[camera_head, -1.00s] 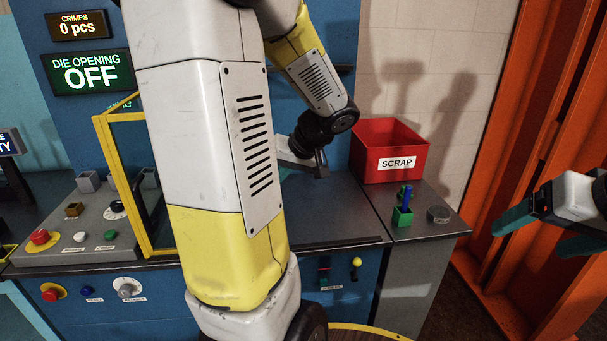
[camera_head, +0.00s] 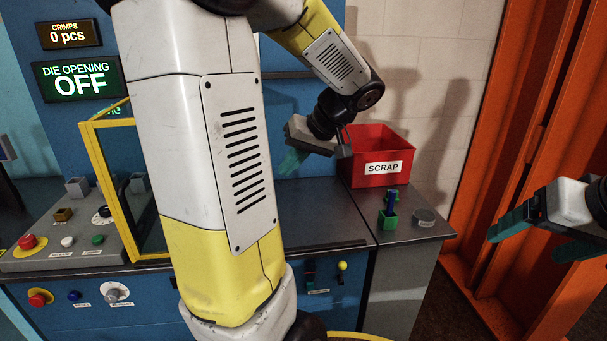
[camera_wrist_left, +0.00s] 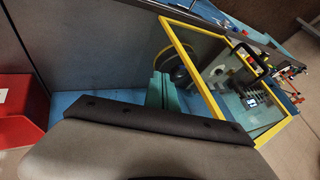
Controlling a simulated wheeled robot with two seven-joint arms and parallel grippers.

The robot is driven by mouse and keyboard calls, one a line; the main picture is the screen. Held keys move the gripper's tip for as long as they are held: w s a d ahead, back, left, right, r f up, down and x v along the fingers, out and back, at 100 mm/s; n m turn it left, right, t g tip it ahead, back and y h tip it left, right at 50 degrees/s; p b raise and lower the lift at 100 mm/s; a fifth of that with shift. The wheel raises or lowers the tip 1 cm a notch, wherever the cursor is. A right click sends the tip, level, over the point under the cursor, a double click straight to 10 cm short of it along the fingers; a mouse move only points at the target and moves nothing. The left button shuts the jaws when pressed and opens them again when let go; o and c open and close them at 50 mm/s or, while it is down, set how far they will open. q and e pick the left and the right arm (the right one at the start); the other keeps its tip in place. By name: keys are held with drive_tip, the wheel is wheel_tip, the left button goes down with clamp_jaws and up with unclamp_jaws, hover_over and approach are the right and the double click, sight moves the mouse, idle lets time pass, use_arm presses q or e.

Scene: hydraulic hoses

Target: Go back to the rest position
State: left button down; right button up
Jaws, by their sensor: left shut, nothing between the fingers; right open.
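In the left wrist view the teal fingers (camera_wrist_left: 161,91) lie together, partly hidden by the gripper body. My right gripper (camera_head: 530,236) is at the right edge of the head view, its two teal fingers apart and empty, in front of the orange frame.
The red scrap bin (camera_head: 376,172) stands on the right bench, close beside my left gripper. A green holder (camera_head: 388,219) with a blue item and a grey disc (camera_head: 424,216) sit in front. A yellow-framed guard (camera_head: 100,180) and control panel (camera_head: 50,240) are at left.

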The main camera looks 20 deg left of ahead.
use_arm(q)
drive_tip(key=s+d+r+m+t+h, duration=0.1)
drive_tip(key=s+d+m+h, duration=0.3)
drive_tip(key=d, duration=0.4)
drive_tip(key=s+d+r+m+t+h, duration=0.1)
drive_tip(key=s+d+m+t+h, duration=0.3)
drive_tip(key=s+d, duration=0.3)
drive_tip(key=shift+d+r+m+t+h, duration=0.3)
drive_tip(key=shift+d+r+h, duration=0.05)
drive_tip(key=shift+d+h, duration=0.45)
